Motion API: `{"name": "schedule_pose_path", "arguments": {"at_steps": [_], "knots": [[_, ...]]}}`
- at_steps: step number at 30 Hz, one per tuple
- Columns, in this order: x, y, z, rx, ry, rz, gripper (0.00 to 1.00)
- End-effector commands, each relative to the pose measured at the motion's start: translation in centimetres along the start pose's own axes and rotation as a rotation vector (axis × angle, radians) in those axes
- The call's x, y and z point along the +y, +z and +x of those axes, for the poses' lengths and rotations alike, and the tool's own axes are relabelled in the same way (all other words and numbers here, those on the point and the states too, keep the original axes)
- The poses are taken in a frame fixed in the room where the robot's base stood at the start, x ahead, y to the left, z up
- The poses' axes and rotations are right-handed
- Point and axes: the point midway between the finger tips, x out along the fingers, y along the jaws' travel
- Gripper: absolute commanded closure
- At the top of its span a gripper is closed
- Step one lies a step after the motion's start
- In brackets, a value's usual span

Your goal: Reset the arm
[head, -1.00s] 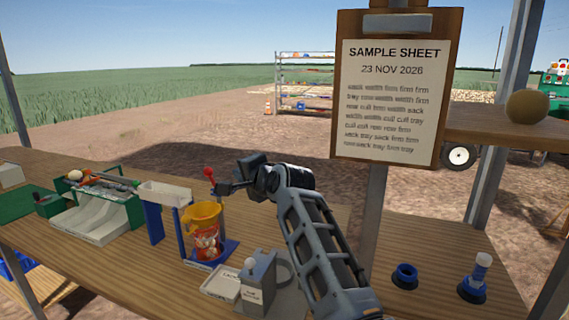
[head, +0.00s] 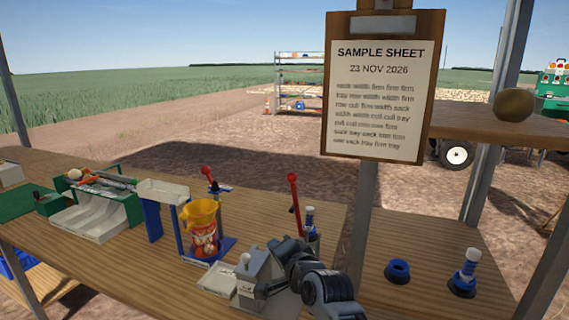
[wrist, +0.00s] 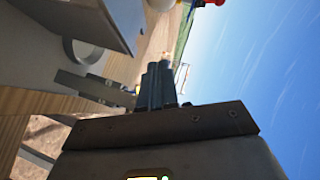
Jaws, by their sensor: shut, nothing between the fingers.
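My gripper (wrist: 158,78) is shut and empty. Its dark fingers lie together in the wrist view. In the head view my arm is folded low over the front of the wooden bench, right of the small grey box (head: 254,270) with a pale knob. The fingertips are hard to make out there.
A yellow funnel cup (head: 201,212) on a blue stand is left of the grey box. A clipboard (head: 376,100) hangs on a post.

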Motion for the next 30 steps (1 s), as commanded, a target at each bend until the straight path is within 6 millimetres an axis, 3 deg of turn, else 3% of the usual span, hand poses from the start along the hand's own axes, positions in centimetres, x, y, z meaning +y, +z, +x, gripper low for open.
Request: {"name": "schedule_pose_path", "arguments": {"at_steps": [1,6,15,23,30], "knots": [[2.9,0.8,-1.7,0.014,0.017,-0.024,1.00],[9.6,2.5,-7.6,0.068,0.052,-0.123,1.00],[17.9,5.5,-19.8,0.149,0.123,-0.308,1.00],[21.3,7.9,-31.3,0.202,0.192,-0.478,1.00],[21.3,9.6,-41.8,0.234,0.258,-0.640,1.00]]}}
